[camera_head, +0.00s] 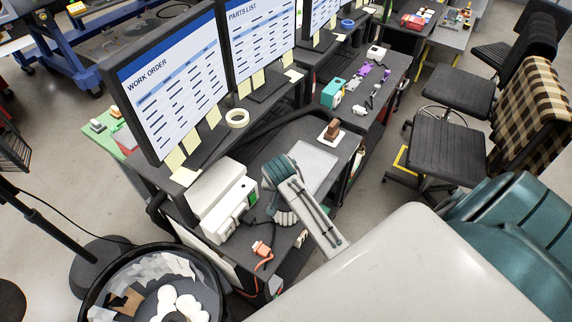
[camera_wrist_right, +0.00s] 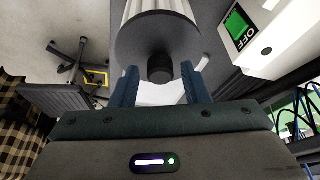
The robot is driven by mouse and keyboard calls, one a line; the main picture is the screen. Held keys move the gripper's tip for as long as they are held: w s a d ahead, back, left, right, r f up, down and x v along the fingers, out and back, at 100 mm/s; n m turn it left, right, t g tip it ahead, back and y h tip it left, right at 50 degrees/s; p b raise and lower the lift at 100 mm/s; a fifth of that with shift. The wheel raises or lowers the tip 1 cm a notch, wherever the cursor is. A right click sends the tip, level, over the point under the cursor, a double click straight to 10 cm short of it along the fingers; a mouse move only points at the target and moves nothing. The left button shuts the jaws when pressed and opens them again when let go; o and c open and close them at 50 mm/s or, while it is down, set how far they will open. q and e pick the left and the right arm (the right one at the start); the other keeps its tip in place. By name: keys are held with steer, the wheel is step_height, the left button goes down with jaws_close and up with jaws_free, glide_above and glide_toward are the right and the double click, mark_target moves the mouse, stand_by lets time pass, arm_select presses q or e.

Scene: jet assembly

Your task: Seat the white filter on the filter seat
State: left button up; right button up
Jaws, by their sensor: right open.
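The white filter (camera_wrist_right: 140,8) is a ribbed cylinder with a dark end cap (camera_wrist_right: 157,38) and a dark knob. The knob lies between the two blue fingers of my right gripper (camera_wrist_right: 159,76), which is open with a gap on each side. In the head view, my right arm covers most of the filter (camera_head: 284,217), and a pale ribbed part of it shows beside the teal wrist. The fingertips are hidden there. I cannot make out the filter seat or tell whether the filter rests on it. My left gripper is out of view.
A white box with a green switch (camera_head: 222,195) stands left of my right arm; its OFF marking shows in the wrist view (camera_wrist_right: 253,38). A brown block (camera_head: 332,130) stands on a white plate behind. A red-orange connector (camera_head: 262,249) lies in front. Monitors line the bench's left side.

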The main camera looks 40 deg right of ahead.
steer(key=shift+w+d+f, duration=0.15)
steer(key=shift+w+f, duration=0.05)
steer(key=shift+f, duration=0.25)
